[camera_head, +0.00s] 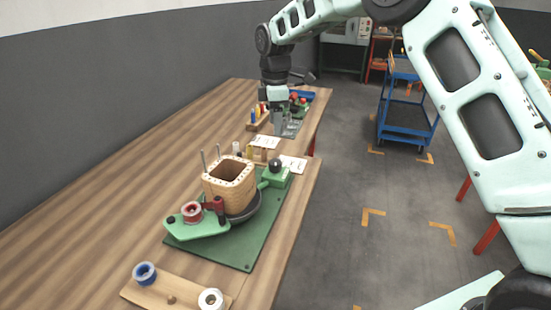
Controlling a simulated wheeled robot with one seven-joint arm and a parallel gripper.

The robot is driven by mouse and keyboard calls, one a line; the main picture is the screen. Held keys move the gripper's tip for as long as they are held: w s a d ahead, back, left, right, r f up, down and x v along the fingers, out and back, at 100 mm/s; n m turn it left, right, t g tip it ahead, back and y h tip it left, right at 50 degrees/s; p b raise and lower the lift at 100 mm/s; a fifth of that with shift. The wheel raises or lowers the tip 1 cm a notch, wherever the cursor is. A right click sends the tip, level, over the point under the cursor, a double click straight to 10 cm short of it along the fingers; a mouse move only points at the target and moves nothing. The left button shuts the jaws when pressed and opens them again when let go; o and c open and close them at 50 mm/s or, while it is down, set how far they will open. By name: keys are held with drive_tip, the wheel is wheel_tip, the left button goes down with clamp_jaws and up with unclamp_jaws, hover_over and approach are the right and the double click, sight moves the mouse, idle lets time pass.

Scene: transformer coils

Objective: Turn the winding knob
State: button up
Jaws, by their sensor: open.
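The winding device stands on a green base plate (238,253) on the wooden table. It has a square, hollow, tan coil former (232,190) on a dark round turntable (247,208). A black round knob (275,165) sits on a green block (273,178) behind and right of the former; I cannot tell for sure that it is the winding knob. A red spool (192,210) sits on a green arm in front. My gripper (282,130) points down, open, beyond the winding device in the picture and apart from the black knob. Its fingers are small and partly unclear against the things behind.
A wooden board with a blue tape roll (145,273) and a white tape roll (211,299) lies in front. White paper cards (293,163) and a tool rack (257,118) lie farther back. The table's left side is clear. A blue trolley (406,110) stands on the floor, right.

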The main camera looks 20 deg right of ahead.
sight(275, 162)
wheel_tip(275, 162, down, 13)
drive_tip(key=shift+f+p, duration=0.1)
drive_tip(key=shift+p, duration=0.6)
drive_tip(key=shift+a, duration=0.1)
drive_tip(key=c, duration=1)
